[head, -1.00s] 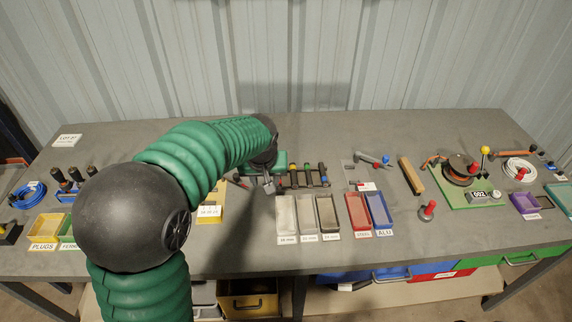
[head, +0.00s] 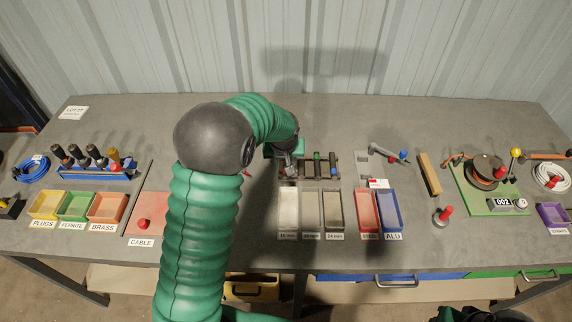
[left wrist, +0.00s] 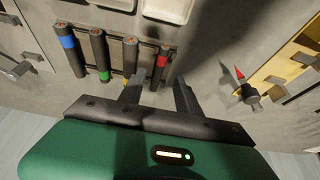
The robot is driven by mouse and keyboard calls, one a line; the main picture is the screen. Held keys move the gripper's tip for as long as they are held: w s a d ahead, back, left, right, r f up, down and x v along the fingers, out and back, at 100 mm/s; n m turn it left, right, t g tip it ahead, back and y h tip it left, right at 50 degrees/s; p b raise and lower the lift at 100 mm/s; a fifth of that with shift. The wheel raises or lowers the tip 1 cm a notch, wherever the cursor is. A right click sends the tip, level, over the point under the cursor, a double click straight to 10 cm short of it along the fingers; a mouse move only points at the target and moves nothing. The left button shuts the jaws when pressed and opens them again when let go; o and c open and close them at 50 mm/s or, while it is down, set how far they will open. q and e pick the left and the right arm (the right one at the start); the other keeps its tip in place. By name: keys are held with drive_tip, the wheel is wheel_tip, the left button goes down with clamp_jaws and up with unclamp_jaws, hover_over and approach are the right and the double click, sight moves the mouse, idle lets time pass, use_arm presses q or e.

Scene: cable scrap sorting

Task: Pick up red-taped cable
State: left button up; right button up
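A rack (left wrist: 118,42) holds several short dark cables with coloured tape bands. The red-taped cable (left wrist: 162,60) is the rightmost in the left wrist view, with its near end between my left fingertips. My left gripper (left wrist: 157,84) is open with one finger on each side of that end; I cannot tell whether they touch it. In the head view my left gripper (head: 286,168) is over the left end of the rack (head: 325,178) and hides the red tape. The green-taped cable (head: 317,158) and the blue-taped cable (head: 333,157) show beside it.
Grey-beige trays (head: 288,210) stand in front of the rack, with a red tray (head: 366,210) and a blue tray (head: 389,210) to their right. A red-tipped clamp (left wrist: 248,93) lies to the right in the wrist view. Dark green parts (head: 470,314) show at the bottom edge.

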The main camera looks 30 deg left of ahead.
use_arm(q)
drive_tip(key=x, duration=0.3)
drive_tip(key=shift+f, duration=0.35)
drive_tip(key=shift+w+f, duration=0.1)
drive_tip(key=shift+w, duration=0.1)
drive_tip(key=shift+s+d, duration=0.1)
drive_tip(key=shift+s, duration=0.05)
clamp_jaws()
